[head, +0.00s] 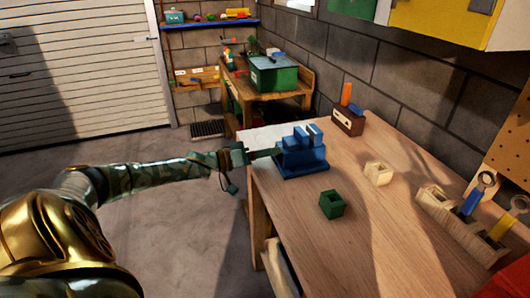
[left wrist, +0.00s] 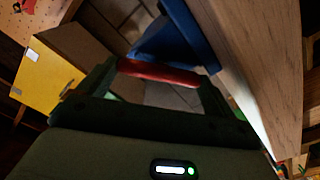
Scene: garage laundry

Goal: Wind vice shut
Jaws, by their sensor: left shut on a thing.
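My left gripper (head: 243,155) is level with the screw, just off the bench's left edge. In the left wrist view a red handle bar (left wrist: 158,72) lies across between the fingertips, and the gripper is shut on it. Part of the blue vice body (left wrist: 172,38) shows just beyond it. My right gripper is in neither view.
On the bench are a green hollow block (head: 332,204), a pale hollow block (head: 378,173) and a brown holder (head: 348,122). A wooden rack (head: 450,222) stands at the right. A second bench with a green bin (head: 273,75) is behind. The floor at left is clear.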

